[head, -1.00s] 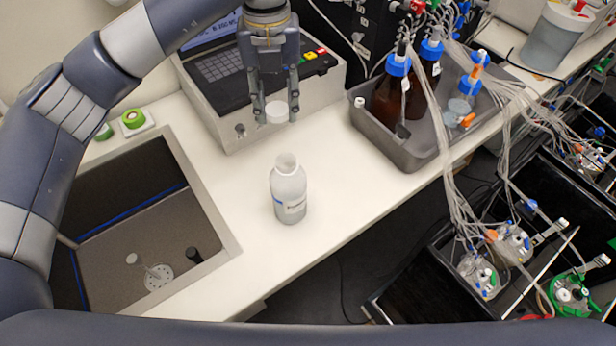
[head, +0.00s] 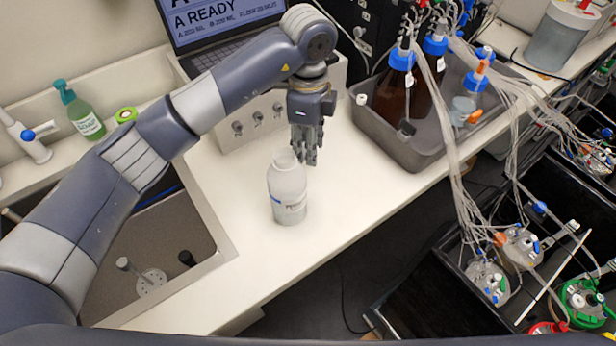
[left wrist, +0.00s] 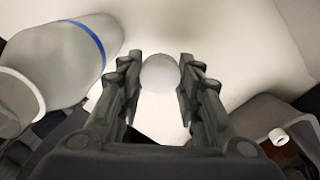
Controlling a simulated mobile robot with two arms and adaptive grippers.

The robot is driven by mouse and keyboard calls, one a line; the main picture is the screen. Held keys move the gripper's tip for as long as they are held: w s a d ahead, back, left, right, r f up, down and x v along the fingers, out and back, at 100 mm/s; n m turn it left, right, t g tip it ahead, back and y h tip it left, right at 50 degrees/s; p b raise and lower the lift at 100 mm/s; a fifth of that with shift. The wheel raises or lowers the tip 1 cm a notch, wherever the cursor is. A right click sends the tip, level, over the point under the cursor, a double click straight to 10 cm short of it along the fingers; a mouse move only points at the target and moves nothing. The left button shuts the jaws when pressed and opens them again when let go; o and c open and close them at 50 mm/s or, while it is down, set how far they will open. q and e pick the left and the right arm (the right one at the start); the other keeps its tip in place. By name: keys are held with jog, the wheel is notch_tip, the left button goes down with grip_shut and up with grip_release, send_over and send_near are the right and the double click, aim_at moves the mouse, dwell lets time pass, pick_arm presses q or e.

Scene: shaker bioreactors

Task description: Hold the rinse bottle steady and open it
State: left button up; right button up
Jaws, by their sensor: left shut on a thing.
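The rinse bottle (head: 288,190), whitish and translucent with a blue mark, stands upright on the white bench. Its narrow neck is uncapped. My left gripper (head: 308,158) is low over the bench, just behind and to the right of the bottle, apart from it as far as I can tell. In the left wrist view its fingers (left wrist: 160,85) are shut on a round white cap (left wrist: 160,73); the fingers hide the cap in the head view. The bottle fills the upper left of the wrist view (left wrist: 62,62). My right gripper is not in view.
A grey tray (head: 392,146) with brown bottles and tubing stands to the right. The instrument with a laptop (head: 255,125) is behind. A sink (head: 190,235) lies left, with a green soap bottle (head: 84,115) beyond it. The bench front (head: 300,245) is clear.

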aim_at(308, 180)
pick_arm(q)
notch_tip(308, 180, down, 8)
jog(key=shift+s+r+p, duration=0.1)
jog(key=shift+p, duration=0.95)
jog(key=shift+f, duration=0.35)
jog(key=shift+f, duration=0.1)
jog(key=shift+f, duration=0.15)
jog(key=o, duration=1.2)
